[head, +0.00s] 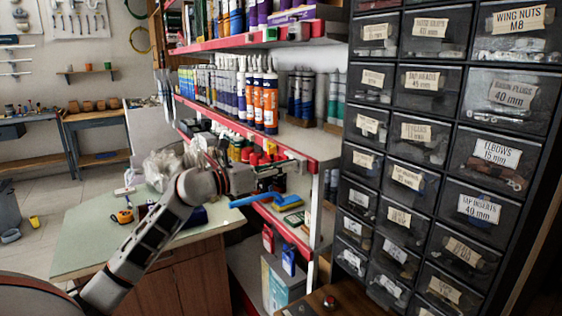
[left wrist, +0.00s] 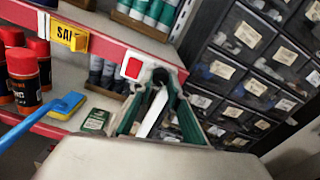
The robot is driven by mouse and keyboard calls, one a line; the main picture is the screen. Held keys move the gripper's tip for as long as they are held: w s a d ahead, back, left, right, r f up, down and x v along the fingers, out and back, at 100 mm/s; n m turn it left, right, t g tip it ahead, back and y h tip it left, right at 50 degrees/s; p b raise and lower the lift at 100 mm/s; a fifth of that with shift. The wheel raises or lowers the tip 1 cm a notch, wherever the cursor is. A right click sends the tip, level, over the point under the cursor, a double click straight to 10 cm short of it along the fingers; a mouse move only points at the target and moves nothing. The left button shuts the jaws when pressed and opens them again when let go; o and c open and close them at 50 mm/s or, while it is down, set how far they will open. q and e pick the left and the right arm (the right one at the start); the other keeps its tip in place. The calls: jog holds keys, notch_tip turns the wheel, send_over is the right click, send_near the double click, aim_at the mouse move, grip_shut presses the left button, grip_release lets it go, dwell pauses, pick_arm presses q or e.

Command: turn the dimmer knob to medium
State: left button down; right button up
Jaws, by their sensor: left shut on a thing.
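My left gripper (left wrist: 160,76) shows large in the left wrist view, its two fingers drawn together at the tips. A small dark piece sits between the tips, at the red shelf edge; it looks like the dimmer knob, but the fingers cover most of it. A white plate with a red square (left wrist: 132,68) is just left of the tips. In the head view my left gripper (head: 268,182) reaches to the shelf's front, partly hidden by its own wrist. The knob's setting cannot be read. My right gripper is in neither view.
A blue-handled brush with a yellow part (left wrist: 66,104) lies on the shelf left of my gripper, by red spray cans (left wrist: 26,82). A cabinet of labelled drawers (head: 410,130) stands at right. A green-topped bench (head: 90,232) is at left.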

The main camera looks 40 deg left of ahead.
pick_arm(q)
jog(key=n+p, duration=0.7)
jog(key=p, duration=0.3)
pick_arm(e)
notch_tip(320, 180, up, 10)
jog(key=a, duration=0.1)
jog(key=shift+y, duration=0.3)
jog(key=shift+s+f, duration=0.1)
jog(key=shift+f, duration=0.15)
pick_arm(q)
jog(key=c, duration=2.2)
grip_release()
jog(key=shift+o, duration=0.2)
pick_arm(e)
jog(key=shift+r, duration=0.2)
pick_arm(q)
jog(key=v, duration=1.2)
